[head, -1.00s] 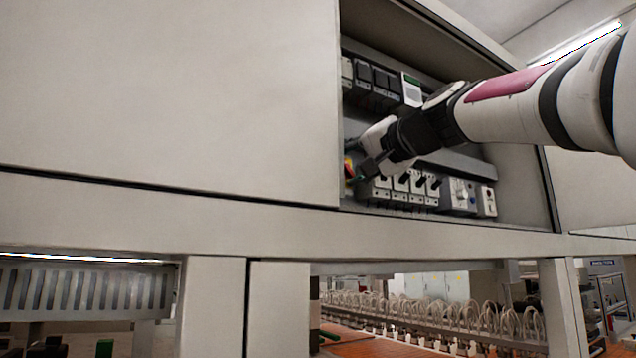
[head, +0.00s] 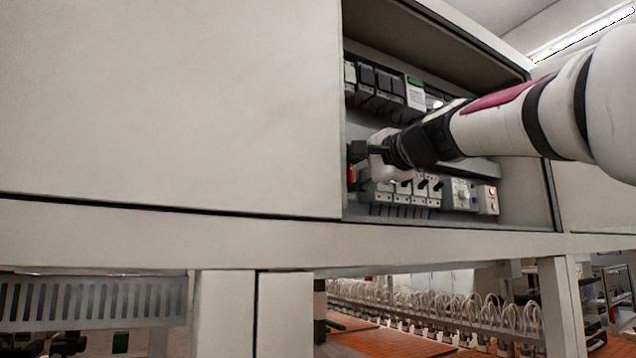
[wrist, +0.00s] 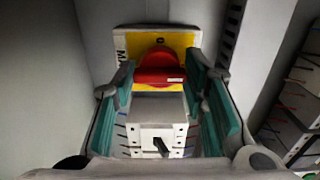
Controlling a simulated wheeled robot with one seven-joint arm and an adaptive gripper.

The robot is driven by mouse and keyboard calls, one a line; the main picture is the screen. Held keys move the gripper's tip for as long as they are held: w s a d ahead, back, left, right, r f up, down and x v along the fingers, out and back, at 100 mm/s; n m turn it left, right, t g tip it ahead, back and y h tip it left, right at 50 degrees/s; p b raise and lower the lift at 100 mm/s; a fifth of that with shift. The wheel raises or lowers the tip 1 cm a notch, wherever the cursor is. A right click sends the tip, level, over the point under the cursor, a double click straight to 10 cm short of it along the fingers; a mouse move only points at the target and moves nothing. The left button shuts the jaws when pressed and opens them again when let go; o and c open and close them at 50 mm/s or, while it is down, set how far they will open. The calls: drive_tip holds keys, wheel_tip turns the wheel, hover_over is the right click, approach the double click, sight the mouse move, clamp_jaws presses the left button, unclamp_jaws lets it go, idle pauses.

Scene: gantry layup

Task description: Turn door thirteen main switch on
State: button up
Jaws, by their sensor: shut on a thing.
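The main switch is a red rotary handle (wrist: 158,62) on a yellow plate, seen in the wrist view at the end of the enclosure. Its grip bar lies about level across the picture. In the head view only a small red and orange part of the switch (head: 351,173) shows at the left end of the lower row; my gripper hides the rest. My gripper (wrist: 161,80) has its teal-padded fingers on either side of the handle and is shut on it. In the head view my gripper (head: 362,152) reaches into the open cabinet from the right.
A row of white breakers (head: 405,188) with dark levers sits just right of the switch. A module with a glowing red lamp (head: 491,193) stands at its right end. Dark relays (head: 380,82) fill the upper row. A closed grey panel (head: 170,110) borders the opening on the left.

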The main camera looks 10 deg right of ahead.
idle(0.5)
drive_tip(key=o, duration=1.2)
drive_tip(key=shift+c, duration=0.2)
drive_tip(key=shift+s, duration=0.1)
drive_tip(key=v, duration=1.1)
drive_tip(key=shift+s+d, duration=0.2)
drive_tip(key=shift+s, duration=0.15)
